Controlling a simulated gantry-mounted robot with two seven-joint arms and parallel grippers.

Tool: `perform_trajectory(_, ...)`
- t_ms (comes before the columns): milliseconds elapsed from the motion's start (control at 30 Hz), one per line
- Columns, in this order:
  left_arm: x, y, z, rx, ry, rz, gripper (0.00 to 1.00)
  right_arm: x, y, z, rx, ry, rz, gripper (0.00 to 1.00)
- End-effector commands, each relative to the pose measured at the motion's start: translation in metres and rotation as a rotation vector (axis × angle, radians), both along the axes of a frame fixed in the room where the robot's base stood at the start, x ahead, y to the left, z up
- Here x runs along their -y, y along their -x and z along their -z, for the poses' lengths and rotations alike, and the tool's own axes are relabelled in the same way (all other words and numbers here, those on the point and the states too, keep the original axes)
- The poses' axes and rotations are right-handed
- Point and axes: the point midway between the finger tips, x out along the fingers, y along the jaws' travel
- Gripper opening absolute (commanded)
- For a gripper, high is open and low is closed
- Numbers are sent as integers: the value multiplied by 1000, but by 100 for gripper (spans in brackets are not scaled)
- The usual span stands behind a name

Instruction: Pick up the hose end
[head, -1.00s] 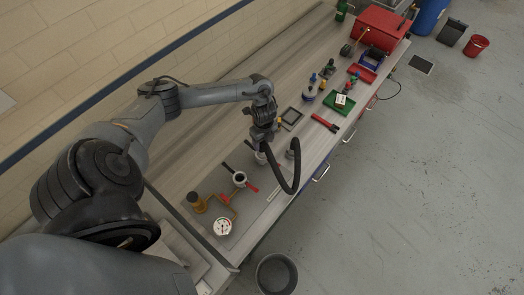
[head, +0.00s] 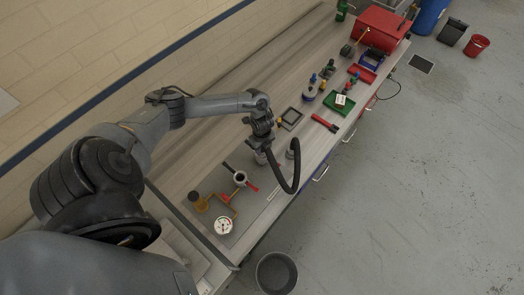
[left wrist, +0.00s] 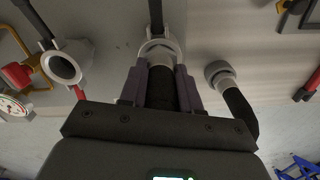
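A black hose (head: 296,174) rises in a loop at the bench's front edge, beside my left gripper (head: 261,149) in the head view. In the left wrist view, a hose end with a pale grey collar (left wrist: 160,51) lies between the two fingers of my left gripper (left wrist: 158,79). The fingers stand on either side of the black hose, close to it. Whether they press on it cannot be told. A second grey fitting (left wrist: 218,72) with black hose is just to the right. My right gripper is not in view.
A pressure gauge (head: 223,226), brass piping and a red-handled valve are on the near bench. A red wrench (head: 324,123), a green tray (head: 334,108) and a red toolbox (head: 378,26) are farther along. A grey bucket (head: 277,273) stands on the floor.

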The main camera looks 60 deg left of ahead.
Motion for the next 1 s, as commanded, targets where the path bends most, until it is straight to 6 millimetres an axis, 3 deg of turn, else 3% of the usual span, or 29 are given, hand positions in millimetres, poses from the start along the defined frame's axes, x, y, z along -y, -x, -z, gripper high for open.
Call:
perform_trajectory(33, 0, 0, 0, 0, 0, 0, 23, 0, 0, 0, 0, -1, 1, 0)
perform_trajectory(200, 0, 0, 0, 0, 0, 0, 0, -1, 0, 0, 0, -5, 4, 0)
perform_trajectory(667, 0, -1, -8, 3, 1, 1, 0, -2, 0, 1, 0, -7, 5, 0)
perform_trajectory(933, -1, -1, -39, 4, -1, 3, 0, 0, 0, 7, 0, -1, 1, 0)
perform_trajectory(1000, 11, -1, -46, 2, 3, 5, 0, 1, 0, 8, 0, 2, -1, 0)
